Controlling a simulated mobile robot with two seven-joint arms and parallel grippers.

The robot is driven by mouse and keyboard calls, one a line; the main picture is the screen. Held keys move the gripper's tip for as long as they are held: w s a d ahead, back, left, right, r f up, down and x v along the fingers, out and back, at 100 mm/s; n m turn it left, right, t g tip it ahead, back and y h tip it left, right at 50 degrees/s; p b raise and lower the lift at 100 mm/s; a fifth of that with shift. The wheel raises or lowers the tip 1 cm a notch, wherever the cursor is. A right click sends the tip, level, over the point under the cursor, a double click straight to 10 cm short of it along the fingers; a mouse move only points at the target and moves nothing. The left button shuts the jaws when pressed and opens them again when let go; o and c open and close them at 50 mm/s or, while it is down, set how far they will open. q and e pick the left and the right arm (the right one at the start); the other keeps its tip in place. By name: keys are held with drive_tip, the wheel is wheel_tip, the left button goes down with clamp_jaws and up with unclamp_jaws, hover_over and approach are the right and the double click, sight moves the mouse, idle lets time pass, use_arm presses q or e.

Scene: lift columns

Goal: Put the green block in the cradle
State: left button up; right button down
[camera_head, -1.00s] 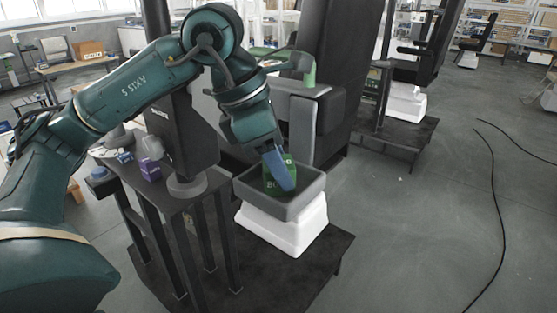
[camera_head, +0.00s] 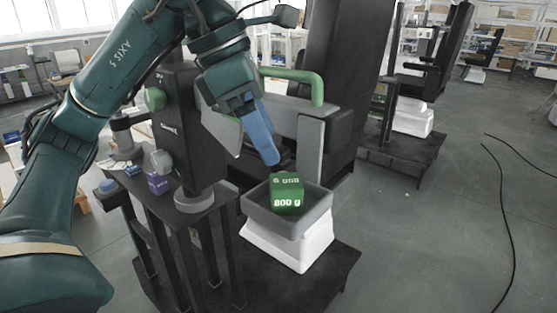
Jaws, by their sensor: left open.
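The green block (camera_head: 287,195), marked "800 g", sits inside the grey open-topped cradle (camera_head: 262,218), which rests on a white base. The block looks upright, and its top stands about level with or above the cradle's rim. My left gripper (camera_head: 272,160) is above and just behind the block, with its blue finger pointing down. It is open, holds nothing and looks apart from the block. The second finger is mostly hidden. My right gripper is not in view.
A purple block (camera_head: 158,183) and small blue blocks lie on the dark side table (camera_head: 188,222) at left. Black cables lie on the floor at right, which is otherwise clear.

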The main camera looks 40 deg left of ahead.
use_arm(q)
drive_tip(key=v, duration=0.3)
drive_tip(key=shift+s+r, duration=0.1)
drive_tip(key=shift+r, duration=0.2)
drive_tip(key=shift+f, duration=0.1)
